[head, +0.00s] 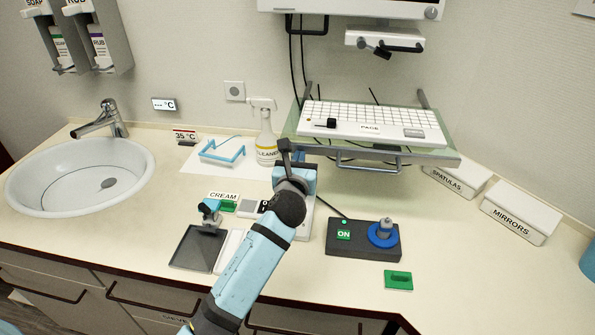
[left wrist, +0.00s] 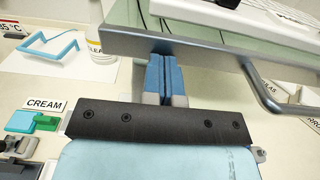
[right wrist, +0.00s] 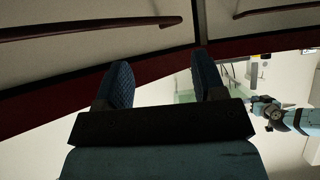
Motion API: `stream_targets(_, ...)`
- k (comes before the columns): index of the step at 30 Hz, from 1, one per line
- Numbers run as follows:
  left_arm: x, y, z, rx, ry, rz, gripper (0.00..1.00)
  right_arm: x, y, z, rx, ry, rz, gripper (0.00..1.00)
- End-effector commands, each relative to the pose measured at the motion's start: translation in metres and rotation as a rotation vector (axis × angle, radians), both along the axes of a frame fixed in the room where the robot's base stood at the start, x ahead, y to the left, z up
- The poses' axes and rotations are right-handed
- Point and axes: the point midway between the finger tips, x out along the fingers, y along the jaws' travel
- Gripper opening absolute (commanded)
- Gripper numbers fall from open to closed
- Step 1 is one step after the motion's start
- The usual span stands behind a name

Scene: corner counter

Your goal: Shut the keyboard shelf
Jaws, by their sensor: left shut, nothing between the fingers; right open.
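The keyboard shelf (head: 440,156) is a pale green board with a grey front edge, sticking out from the wall above the counter. A white keyboard (head: 378,121) lies on it, with a small black item on top. A handle bar (head: 355,165) hangs below its front edge; the bar shows in the left wrist view (left wrist: 262,90). My left gripper (head: 285,152) is shut and empty at the shelf's front left corner. In the left wrist view its fingertips (left wrist: 164,72) are at the front edge; I cannot tell if they touch. My right gripper (right wrist: 165,78) is open and empty, near the drawer fronts.
A spray bottle (head: 266,135) stands left of the shelf. A control box (head: 362,240) with a blue-based knob sits on the counter below. White boxes (head: 520,213) stand at right, a sink (head: 80,175) at left. Dark drawer handles (right wrist: 90,28) show near my right gripper.

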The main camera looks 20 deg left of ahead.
Motion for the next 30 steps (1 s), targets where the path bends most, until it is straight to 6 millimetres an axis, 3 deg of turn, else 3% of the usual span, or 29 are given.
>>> stream_targets(11,0.004,0.001,0.001,0.001,-0.001,0.000,0.00,0.000,0.000,0.002,-0.001,-0.003,0.001,0.64)
stream_targets(21,0.070,0.020,0.003,0.002,-0.001,-0.001,0.00,0.001,-0.007,0.014,-0.011,-0.006,-0.008,0.64)
stream_targets(30,0.081,0.023,0.001,0.000,-0.001,0.000,0.00,0.000,-0.006,0.014,-0.009,-0.003,-0.009,0.64)
